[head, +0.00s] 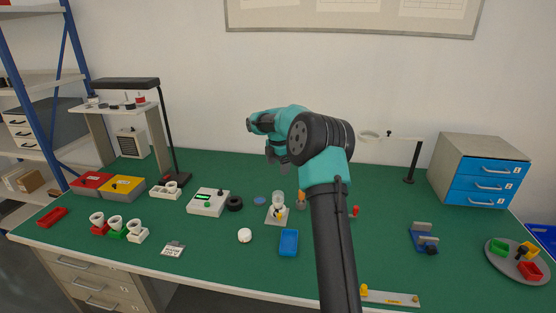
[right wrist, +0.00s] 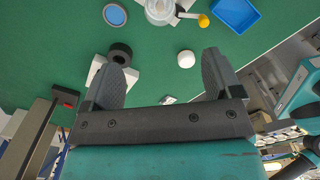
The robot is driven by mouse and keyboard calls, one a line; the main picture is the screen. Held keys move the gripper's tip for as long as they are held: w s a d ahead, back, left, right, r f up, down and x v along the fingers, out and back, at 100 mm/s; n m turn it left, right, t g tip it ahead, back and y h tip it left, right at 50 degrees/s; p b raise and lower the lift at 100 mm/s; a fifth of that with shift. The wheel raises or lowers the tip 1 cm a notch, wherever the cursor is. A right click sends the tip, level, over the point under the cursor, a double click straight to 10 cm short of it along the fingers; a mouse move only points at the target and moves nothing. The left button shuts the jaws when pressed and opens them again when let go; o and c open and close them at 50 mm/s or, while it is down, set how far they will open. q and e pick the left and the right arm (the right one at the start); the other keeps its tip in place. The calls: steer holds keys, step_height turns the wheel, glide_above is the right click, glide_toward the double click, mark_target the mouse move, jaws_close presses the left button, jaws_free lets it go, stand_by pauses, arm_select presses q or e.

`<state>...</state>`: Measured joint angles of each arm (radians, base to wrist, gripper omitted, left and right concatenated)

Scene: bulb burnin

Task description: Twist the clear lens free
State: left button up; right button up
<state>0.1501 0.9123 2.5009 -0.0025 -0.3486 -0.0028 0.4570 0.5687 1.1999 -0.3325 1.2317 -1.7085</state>
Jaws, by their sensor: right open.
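The clear lens (head: 278,197) stands as a see-through cup on a small white base plate (head: 270,219) in the middle of the green table. In the right wrist view the lens (right wrist: 158,10) is at the top edge, partly cut off, with a yellow knob (right wrist: 203,20) beside it. My right gripper (head: 268,140) is raised over the back of the table, above the lens and apart from it. In the right wrist view its fingers (right wrist: 166,75) are spread with nothing between them. My left gripper is not in view.
A blue tray (head: 289,242) and a white round piece (head: 244,235) lie in front of the lens. A black ring (head: 235,203) and a white tester box (head: 208,202) stand left. A blue disc (head: 260,200) lies beside the lens.

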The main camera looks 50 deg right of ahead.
mark_target(278, 193)
step_height(278, 193, down, 15)
steer(key=shift+r, duration=0.2)
stand_by(0.3)
steer(key=c, duration=1)
steer(key=shift+n, duration=0.4)
steer(key=shift+n, duration=1.3)
steer(key=shift+n, duration=1.5)
